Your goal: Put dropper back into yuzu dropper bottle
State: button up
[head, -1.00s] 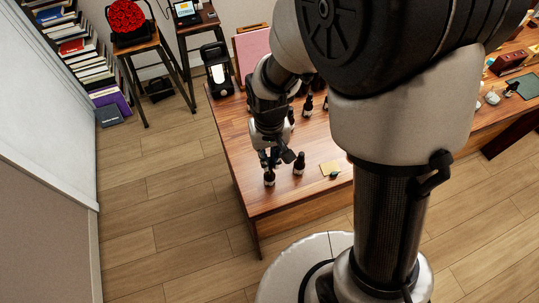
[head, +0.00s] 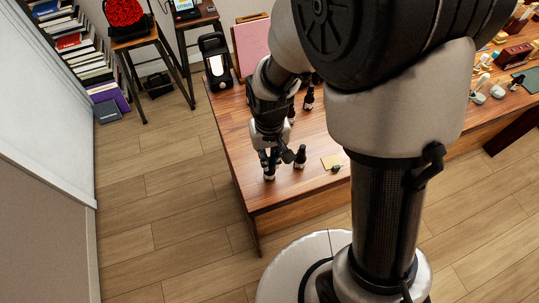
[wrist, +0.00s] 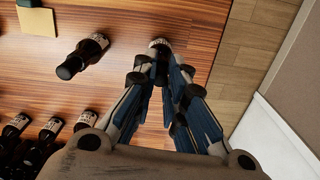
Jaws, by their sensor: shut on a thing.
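My gripper (head: 269,162) points down over the front left part of the desk, right at the top of a small dark bottle with a pale label (head: 269,177). In the wrist view my fingers (wrist: 168,68) are closed in just above this bottle (wrist: 159,43). They are shut on the dropper, which is mostly hidden between them. The bottle stands upright on the wood. I cannot read its label or tell whether the dropper is fully seated. A second dark bottle with a black top (head: 300,158) stands close to the right; it also shows in the wrist view (wrist: 82,55).
More dark bottles (wrist: 48,132) stand in a group farther back on the desk (head: 238,140). A yellow note pad (head: 331,162) lies right of the second bottle. The desk's left edge is close to my gripper. A lantern (head: 216,62) stands at the back left corner.

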jog(key=o, duration=0.7)
notch_tip(320, 180, up, 12)
jog(key=s+d+r+t+b, duration=0.1)
jog(key=s+d+b, duration=0.1)
jog(key=s+d, duration=0.1)
jog(key=s+d+r+m+t+b, duration=0.1)
jog(key=s+d+t+b, duration=0.1)
jog(key=s+d, duration=0.2)
jog(key=s+d+r+m+t+b, duration=0.1)
jog(key=s+d+b, duration=0.1)
jog(key=s+d, duration=0.2)
jog(key=shift+s+r+t+b, duration=0.15)
jog(key=shift+s, duration=0.5)
jog(key=shift+s+r+t+b, duration=0.15)
jog(key=shift+s, duration=0.45)
